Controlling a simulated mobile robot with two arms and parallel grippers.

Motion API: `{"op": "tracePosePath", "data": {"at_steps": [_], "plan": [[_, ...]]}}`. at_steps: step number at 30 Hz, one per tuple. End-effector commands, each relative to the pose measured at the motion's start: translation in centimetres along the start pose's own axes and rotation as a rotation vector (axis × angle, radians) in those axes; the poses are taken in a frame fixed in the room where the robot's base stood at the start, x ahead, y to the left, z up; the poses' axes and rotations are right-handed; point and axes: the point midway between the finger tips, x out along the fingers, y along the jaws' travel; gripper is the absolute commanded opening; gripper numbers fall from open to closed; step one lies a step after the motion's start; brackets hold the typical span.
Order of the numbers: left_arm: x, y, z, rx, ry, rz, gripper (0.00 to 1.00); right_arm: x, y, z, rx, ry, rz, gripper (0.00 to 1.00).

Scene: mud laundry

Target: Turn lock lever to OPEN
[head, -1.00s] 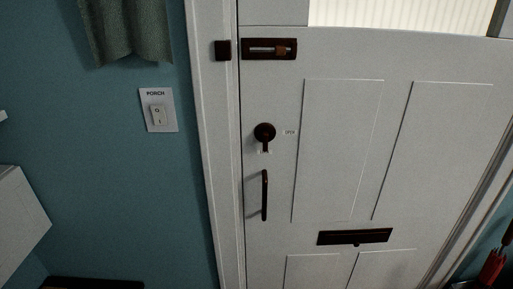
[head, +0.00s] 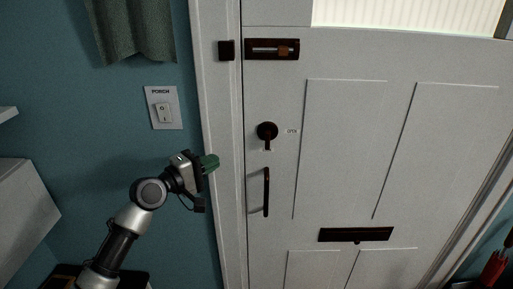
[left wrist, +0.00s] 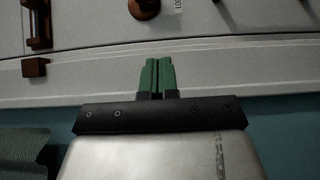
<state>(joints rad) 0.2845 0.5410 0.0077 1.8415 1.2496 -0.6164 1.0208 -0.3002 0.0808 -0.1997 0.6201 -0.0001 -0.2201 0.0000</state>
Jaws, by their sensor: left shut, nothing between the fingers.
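The lock lever (head: 267,132) is a dark round knob on the white door with a short tail pointing down. A small OPEN label (head: 292,131) is to its right, and another label sits below it, partly covered by the tail. In the left wrist view the round knob (left wrist: 144,8) shows at the top edge, cut off. My left gripper (head: 211,162) has green fingers, shut and empty, in front of the door frame, left of and a little below the lever. Its fingers (left wrist: 157,75) point toward the door and touch nothing visible. My right gripper is out of view.
A door pull (head: 266,192) is below the lever. A slide bolt (head: 272,49) is above, with its catch (head: 227,50) on the frame. A mail slot (head: 356,234) is lower right. A light switch (head: 164,108) is on the blue wall; a white cabinet (head: 24,210) is left.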

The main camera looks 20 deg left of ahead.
Motion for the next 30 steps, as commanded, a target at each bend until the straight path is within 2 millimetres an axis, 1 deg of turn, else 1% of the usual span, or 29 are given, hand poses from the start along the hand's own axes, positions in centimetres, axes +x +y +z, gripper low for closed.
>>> {"op": "tracePosePath", "data": {"at_steps": [7, 11, 14, 24, 26, 27, 30], "plan": [[0.1, -0.1, 0.0, 0.001, 0.002, -0.001, 0.0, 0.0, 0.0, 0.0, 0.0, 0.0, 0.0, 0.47], [0.8, 0.0, -0.1, -0.001, 0.002, 0.0, 0.0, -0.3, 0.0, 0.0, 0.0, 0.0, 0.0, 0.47], [2.1, 0.1, -0.1, 0.0, 0.002, 0.0, 0.0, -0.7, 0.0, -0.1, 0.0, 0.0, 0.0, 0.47], [9.3, 0.1, -0.1, -0.002, 0.002, -0.001, 0.0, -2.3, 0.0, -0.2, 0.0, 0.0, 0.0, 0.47], [10.5, 0.1, -0.1, 0.0, 0.002, -0.002, 0.0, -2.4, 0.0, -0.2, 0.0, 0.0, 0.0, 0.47], [10.9, 0.3, 0.7, -0.001, 0.0, -0.003, 0.0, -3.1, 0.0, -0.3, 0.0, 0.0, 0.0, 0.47], [11.8, 0.1, 1.7, 0.0, 0.001, -0.003, 0.0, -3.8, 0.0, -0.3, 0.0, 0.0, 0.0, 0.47]]}}
